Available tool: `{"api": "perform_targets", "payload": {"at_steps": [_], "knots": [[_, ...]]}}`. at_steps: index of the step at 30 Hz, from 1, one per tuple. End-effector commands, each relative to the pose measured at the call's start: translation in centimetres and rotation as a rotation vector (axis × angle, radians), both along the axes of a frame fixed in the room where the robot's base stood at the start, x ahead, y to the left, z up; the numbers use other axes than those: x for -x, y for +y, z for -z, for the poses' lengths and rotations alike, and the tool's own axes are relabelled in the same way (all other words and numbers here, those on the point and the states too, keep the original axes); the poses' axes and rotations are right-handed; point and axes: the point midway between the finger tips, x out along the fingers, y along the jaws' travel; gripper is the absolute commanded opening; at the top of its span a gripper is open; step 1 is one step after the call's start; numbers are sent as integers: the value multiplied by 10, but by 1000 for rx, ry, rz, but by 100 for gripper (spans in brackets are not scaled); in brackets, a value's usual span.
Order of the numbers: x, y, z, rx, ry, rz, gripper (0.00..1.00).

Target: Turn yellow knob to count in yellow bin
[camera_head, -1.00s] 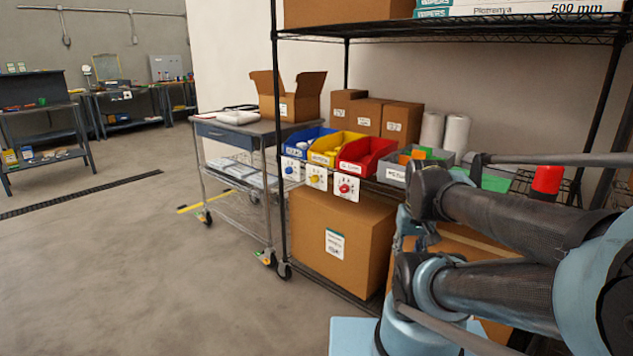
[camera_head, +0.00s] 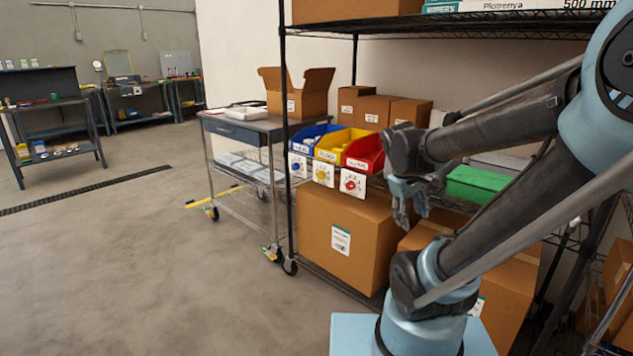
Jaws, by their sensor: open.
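The yellow knob (camera_head: 322,175) sits on a white plate on the front of the shelf, below the yellow bin (camera_head: 328,155). Whitish and yellow items show inside that bin; they are too small to count. A blue knob (camera_head: 296,167) is to its left under the blue bin (camera_head: 304,144). A red knob (camera_head: 351,185) is to its right under the red bin (camera_head: 362,163). My gripper (camera_head: 409,217) is open and empty, pointing down, to the right of the red knob and apart from all knobs. The small size hides which way the yellow knob points.
A large cardboard box (camera_head: 345,240) stands on the lower shelf below the knobs. Smaller boxes (camera_head: 374,111) stand behind the bins. A wheeled cart (camera_head: 250,132) is left of the shelf post. A green bin (camera_head: 478,186) is to the right. The floor in front is clear.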

Motion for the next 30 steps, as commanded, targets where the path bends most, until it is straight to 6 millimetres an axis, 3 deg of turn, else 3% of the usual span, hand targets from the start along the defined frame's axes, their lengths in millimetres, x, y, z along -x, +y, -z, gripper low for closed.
{"api": "perform_targets", "payload": {"at_steps": [8, 17, 30], "knots": [[-71, 15, -20, 212, 42, -257, 50], [-147, 50, -32, 451, 92, -510, 50], [-242, 139, -27, 819, 172, -829, 50]]}}
